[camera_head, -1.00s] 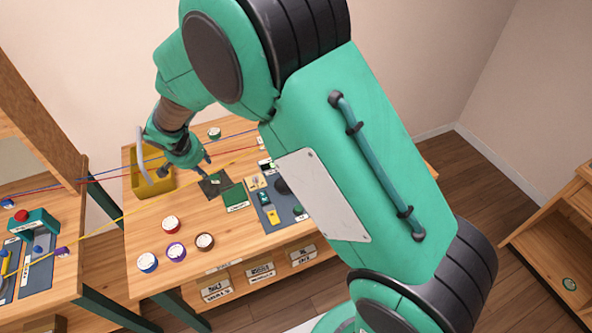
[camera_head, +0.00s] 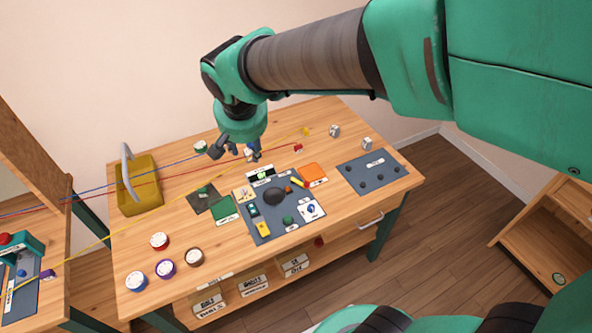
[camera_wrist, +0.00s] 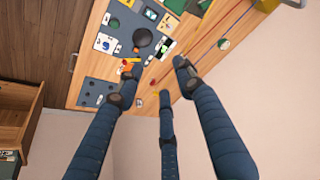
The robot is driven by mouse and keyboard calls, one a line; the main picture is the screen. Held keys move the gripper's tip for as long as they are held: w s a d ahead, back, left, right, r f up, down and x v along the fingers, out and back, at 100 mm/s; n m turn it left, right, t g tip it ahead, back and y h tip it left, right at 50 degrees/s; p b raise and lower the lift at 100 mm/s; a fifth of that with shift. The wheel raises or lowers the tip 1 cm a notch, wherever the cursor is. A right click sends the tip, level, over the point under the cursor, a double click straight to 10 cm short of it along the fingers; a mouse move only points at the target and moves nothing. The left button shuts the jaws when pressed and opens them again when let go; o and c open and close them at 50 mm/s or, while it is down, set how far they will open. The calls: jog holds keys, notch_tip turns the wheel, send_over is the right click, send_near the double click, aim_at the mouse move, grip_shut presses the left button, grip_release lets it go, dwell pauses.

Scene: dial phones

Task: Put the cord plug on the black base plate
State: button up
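The black base plate (camera_head: 197,203) lies flat on the table, left of the green plate (camera_head: 225,210). A small pale-and-dark piece (camera_head: 204,190) sits on it, too small to identify surely as the cord plug. Blue, red and yellow cords cross the table; a red end piece (camera_head: 298,148) and a yellow end piece (camera_head: 306,132) show at the back. My gripper (camera_head: 238,153) is above the table's back half, right of and behind the black plate. In the wrist view its three fingers (camera_wrist: 158,80) are spread, with nothing held between them. The black plate cannot be made out there.
A slate mat (camera_head: 247,227) with a dark dome and small parts lies mid-table; another slate mat (camera_head: 372,183) lies right. An olive bin (camera_head: 140,198) stands left. Cords stretch across the left gap.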

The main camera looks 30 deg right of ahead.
jog(key=s+d+r+n, duration=0.1)
jog(key=s+d+r, duration=0.1)
jog(key=s, duration=0.8)
jog(key=s+d+r+n+t+y, duration=0.1)
jog(key=s+d+r, duration=0.1)
jog(key=s, duration=0.8)
jog(key=shift+s+d+n, duration=0.4)
jog(key=shift+r, duration=0.1)
